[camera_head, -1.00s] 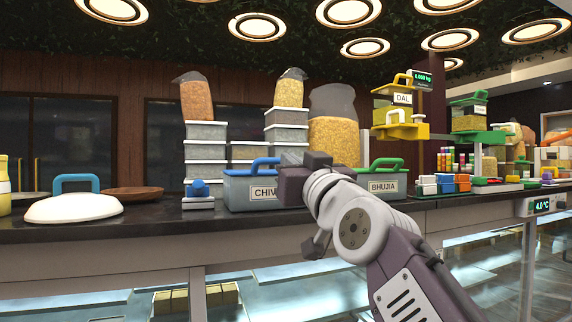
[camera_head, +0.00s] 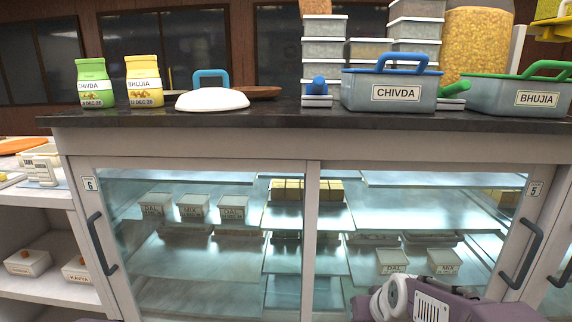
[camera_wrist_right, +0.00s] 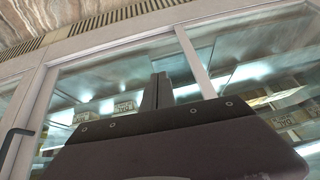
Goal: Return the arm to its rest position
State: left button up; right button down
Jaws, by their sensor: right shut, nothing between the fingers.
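My right arm (camera_head: 430,300) is low at the bottom right edge of the head view, in front of the glass display case. It is away from the counter top, and most of it is cut off by the frame. In the right wrist view my right gripper (camera_wrist_right: 157,92) points toward the case, its two dark fingers together with nothing between them. My left gripper is not in view.
The glass case (camera_head: 314,230) has sliding doors and a dark handle (camera_head: 522,256) at right. On the counter (camera_head: 270,120) stand a CHIVDA tub (camera_head: 390,93), a BHUJIA tub (camera_head: 520,97), a white lid (camera_head: 212,100) and two jars (camera_head: 143,82). Open shelves (camera_head: 50,250) are at left.

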jog(key=s+f+g, duration=0.5)
jog(key=s+f, duration=0.6)
jog(key=s, duration=0.4)
notch_tip(320, 180, up, 27)
jog(key=p, duration=2.7)
jog(key=shift+w+a, duration=0.3)
